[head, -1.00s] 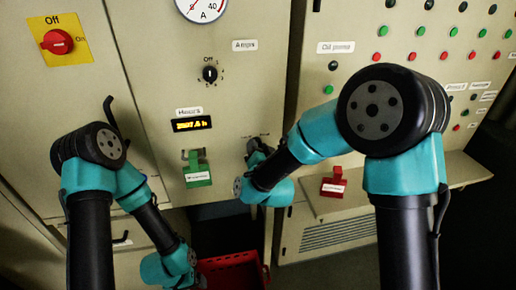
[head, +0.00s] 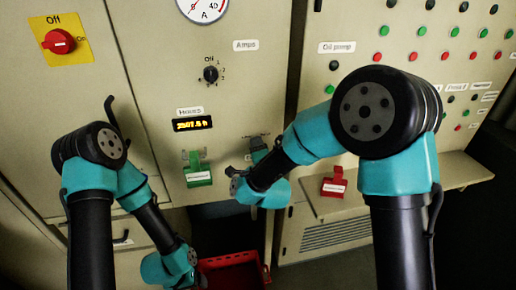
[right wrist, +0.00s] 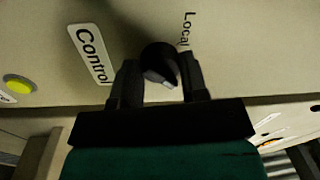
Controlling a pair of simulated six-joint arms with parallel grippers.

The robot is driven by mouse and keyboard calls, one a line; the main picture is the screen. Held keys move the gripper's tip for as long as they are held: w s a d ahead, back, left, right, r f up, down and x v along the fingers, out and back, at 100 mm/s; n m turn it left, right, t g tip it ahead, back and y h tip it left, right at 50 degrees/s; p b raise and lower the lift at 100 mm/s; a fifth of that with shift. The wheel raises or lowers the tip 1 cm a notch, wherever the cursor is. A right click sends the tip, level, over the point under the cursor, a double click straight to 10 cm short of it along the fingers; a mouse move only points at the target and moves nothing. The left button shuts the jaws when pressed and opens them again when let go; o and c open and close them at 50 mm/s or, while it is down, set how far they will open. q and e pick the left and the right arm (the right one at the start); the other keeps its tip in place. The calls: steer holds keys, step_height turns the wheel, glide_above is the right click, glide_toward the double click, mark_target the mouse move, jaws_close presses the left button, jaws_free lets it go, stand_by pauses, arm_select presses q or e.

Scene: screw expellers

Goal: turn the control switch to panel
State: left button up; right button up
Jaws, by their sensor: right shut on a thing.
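The control switch (right wrist: 158,64) is a round black knob with a pale pointer, on a beige panel in the right wrist view. A "Control" label (right wrist: 90,54) is to its left and a "Local" label (right wrist: 184,30) to its upper right. My right gripper (right wrist: 160,80) is shut on the knob, one finger on each side. In the head view my right gripper (head: 258,150) is at the panel, right of the green padlock tag, and the knob is hidden there. My left arm hangs low on the left; its fingers are not seen.
A green tagged lock (head: 197,170) hangs left of my right gripper. A red one (head: 334,183) sits on a ledge to the right. A red crate (head: 232,272) is below. A red rotary switch (head: 59,41) is at the upper left. A yellow-green button (right wrist: 19,84) is near the knob.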

steer(key=shift+r, duration=0.1)
stand_by(0.4)
steer(key=o, duration=0.9)
